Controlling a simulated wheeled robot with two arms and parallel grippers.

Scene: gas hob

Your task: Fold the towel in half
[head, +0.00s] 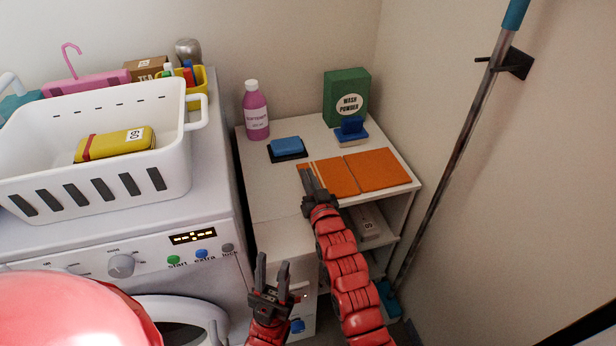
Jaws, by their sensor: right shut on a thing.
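The orange towel (378,169) lies flat on the white cabinet top, with a crease line across its middle and pale stripes near its left end. My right gripper (308,175) is at the towel's left end, shut on the towel there. The fingers hide part of that edge. My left gripper (273,262) is lower in the picture, in front of the cabinet, open and empty, with its fingers pointing up and apart from the towel.
Behind the towel stand a blue brush (351,130), a green wash powder box (346,97), a pink bottle (256,112) and a blue sponge (286,145) on a dark tray. A white basket (90,165) sits on the washing machine (75,245) at left. A mop handle (455,150) stands at right.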

